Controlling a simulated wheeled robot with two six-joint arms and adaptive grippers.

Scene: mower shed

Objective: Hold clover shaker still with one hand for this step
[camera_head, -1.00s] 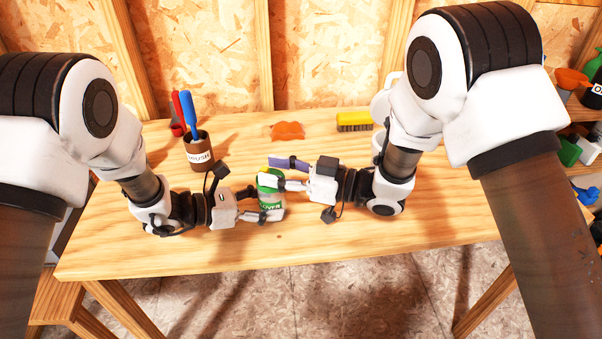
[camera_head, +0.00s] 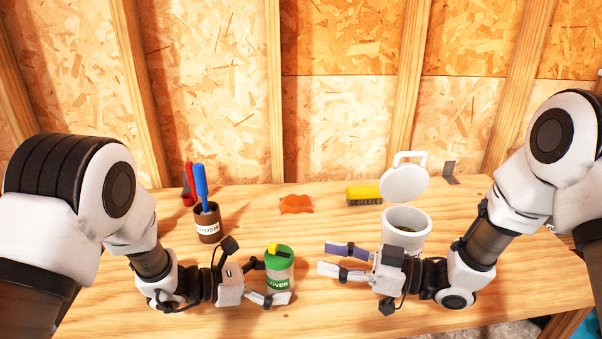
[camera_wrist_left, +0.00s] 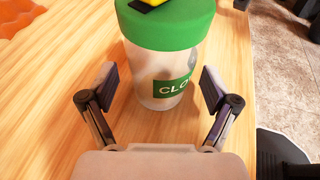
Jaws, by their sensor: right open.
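The clover shaker (camera_head: 279,271) is a clear jar with a green lid, a yellow piece on top and a green label. It stands upright on the bench and also shows in the left wrist view (camera_wrist_left: 165,67). My left gripper (camera_head: 262,282) has its fingers spread on either side of the jar's lower body. In the left wrist view a gap shows beside the left finger; whether the right finger touches is unclear. My right gripper (camera_head: 335,258) is open and empty, to the right of the shaker and apart from it, its fingers pointing left.
A white canister (camera_head: 408,243) with its lid (camera_head: 405,181) raised stands behind my right gripper. A brown tool cup (camera_head: 208,227), an orange cloth-like piece (camera_head: 296,204) and a yellow brush (camera_head: 364,194) are further back. The wooden bench (camera_head: 310,225) is clear between them.

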